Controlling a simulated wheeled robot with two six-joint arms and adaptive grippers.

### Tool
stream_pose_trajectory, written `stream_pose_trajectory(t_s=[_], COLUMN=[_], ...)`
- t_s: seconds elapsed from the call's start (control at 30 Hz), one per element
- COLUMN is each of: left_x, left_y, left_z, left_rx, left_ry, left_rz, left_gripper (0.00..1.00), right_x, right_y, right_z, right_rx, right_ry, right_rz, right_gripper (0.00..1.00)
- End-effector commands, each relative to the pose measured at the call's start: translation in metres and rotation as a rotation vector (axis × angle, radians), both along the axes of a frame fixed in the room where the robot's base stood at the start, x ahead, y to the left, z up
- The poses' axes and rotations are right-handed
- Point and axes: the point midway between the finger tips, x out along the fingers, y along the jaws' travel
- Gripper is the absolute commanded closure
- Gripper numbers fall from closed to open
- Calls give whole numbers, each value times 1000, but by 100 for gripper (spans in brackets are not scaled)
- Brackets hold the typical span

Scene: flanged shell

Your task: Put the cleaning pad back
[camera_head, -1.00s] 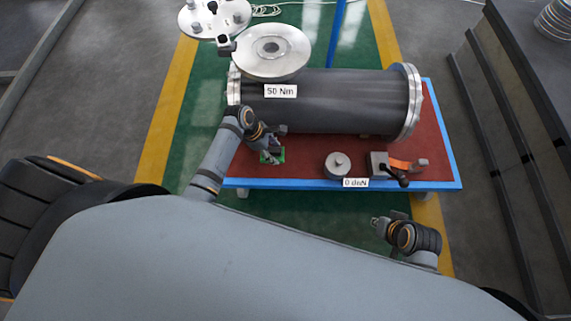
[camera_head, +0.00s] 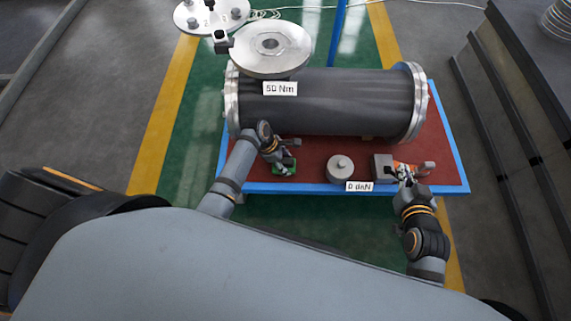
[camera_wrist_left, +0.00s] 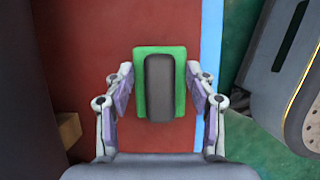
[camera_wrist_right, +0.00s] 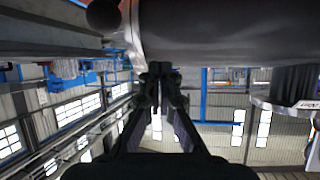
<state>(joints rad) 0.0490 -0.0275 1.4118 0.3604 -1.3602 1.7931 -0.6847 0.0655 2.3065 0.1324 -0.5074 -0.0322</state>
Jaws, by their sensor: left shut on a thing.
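The cleaning pad is a green rectangle with a dark rounded grip on top (camera_wrist_left: 140,100). In the head view the pad (camera_head: 291,171) is over the red tabletop near its blue front edge. My left gripper (camera_head: 285,158) is shut on the pad; its fingers (camera_wrist_left: 160,85) stand on both sides of it in the left wrist view. Whether the pad touches the tabletop is unclear. My right gripper (camera_head: 406,183) is at the table's front right, close to the grey block with an orange part (camera_head: 383,167). Its fingertips (camera_wrist_right: 161,75) are close together with nothing visible between them.
A large dark flanged cylinder (camera_head: 330,102) lies across the table behind the grippers. A metal round weight (camera_head: 340,168) stands between my grippers, near a "0 daN" label (camera_head: 359,186).

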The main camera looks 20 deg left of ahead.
Motion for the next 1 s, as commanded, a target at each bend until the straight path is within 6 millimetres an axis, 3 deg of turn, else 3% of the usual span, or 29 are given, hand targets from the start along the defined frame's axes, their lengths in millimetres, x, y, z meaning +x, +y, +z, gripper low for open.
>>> stream_pose_trajectory(t_s=[0.1, 0.27, 0.63, 0.67, 0.7, 0.83, 1.0], left_x=[0, 0, 0, 0, 0, 0, 0], left_y=[0, 0, 0, 0, 0, 0, 0], left_z=[-8, -12, -13, -14, -13, -13, -13], left_rx=[0, 0, 0, 0, 0, 0, 0], left_ry=[0, 0, -1, 0, -1, 0, 0], left_rz=[0, 0, 0, 0, 0, 0, 0], left_gripper=[78, 78, 78, 43, 37, 21, 21], right_x=[17, 27, 28, 28, 28, 28, 28], right_y=[-2, -3, -3, -3, -3, -3, -3], right_z=[29, 55, 60, 60, 60, 60, 59], right_rx=[-4, -7, -7, -7, -7, -7, -7], right_ry=[-130, -237, -255, -253, -253, -252, -251], right_rz=[-6, -11, -12, -12, -12, -12, -12], right_gripper=[100, 100, 100, 100, 100, 100, 100])
